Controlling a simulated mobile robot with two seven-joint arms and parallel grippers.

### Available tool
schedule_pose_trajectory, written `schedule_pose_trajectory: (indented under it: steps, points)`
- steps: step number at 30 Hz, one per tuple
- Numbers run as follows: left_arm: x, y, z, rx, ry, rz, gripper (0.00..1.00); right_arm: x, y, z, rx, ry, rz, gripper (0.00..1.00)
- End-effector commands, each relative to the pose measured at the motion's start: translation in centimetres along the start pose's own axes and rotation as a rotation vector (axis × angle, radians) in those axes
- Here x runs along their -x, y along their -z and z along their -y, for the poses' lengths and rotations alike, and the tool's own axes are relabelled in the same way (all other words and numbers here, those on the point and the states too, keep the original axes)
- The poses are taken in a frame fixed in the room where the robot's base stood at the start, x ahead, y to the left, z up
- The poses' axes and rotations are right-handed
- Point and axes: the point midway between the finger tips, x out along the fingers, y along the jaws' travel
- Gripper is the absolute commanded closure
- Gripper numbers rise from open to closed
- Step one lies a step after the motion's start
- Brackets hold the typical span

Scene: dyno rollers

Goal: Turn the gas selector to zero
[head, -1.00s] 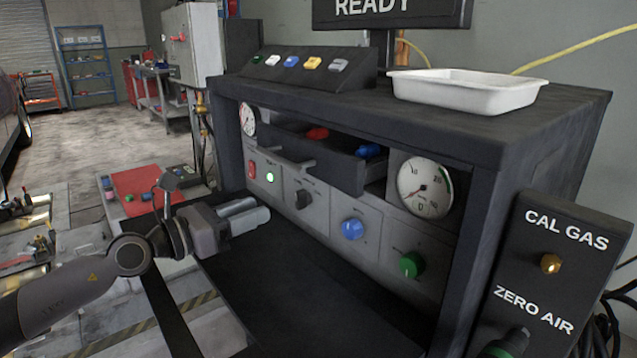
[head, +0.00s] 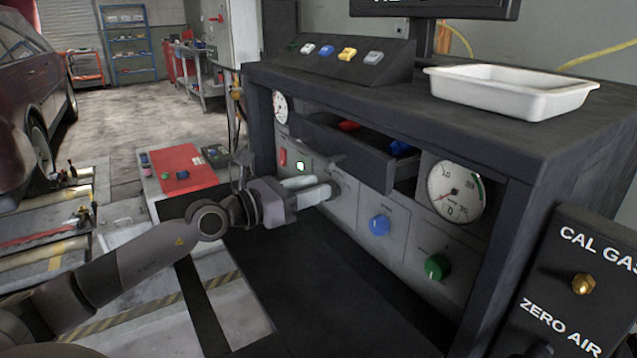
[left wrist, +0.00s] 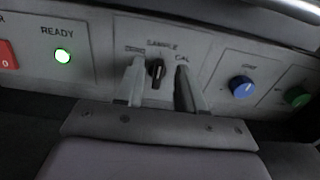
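The gas selector is a black knob (left wrist: 157,72) on the grey panel (left wrist: 215,50), under the labels ZERO, SAMPLE and CAL. ZERO is at left, SAMPLE above, CAL at right. Its grip stands about upright, in line with SAMPLE. In the left wrist view my left gripper (left wrist: 161,82) is open, one finger on each side of the knob with gaps between. In the head view the left gripper (head: 318,188) reaches the panel from the left and hides the knob. Whether the fingertips touch the panel I cannot tell. My right gripper is not in view.
A blue knob (head: 379,225) and a green knob (head: 437,267) are right of the selector. A lit green READY lamp (left wrist: 62,56) and a red switch (left wrist: 8,55) are left. An open drawer (head: 345,155) juts out above the panel.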

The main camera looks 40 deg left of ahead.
Motion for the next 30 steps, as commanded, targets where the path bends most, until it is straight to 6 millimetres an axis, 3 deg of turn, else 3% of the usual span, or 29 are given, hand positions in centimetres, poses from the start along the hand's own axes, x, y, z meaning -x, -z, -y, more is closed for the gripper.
schedule_pose_trajectory:
  steps: [7, 19, 22, 23, 30]
  points:
    - [-1.6, -0.1, 0.0, 0.000, -0.001, 0.002, 0.62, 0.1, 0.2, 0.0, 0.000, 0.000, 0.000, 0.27]
    - [-2.0, 0.1, 0.0, 0.000, 0.000, -0.001, 0.62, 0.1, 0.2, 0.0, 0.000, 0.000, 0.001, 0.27]
    - [-2.0, 0.1, 0.0, 0.000, 0.000, -0.001, 0.94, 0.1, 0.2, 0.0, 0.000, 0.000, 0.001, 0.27]
    - [-2.0, 0.0, 0.0, 0.000, 0.000, -0.001, 1.00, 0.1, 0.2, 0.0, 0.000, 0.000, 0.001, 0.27]
    - [-1.9, 0.0, 0.0, 0.005, 0.000, -0.001, 1.00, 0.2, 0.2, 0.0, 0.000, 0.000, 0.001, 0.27]
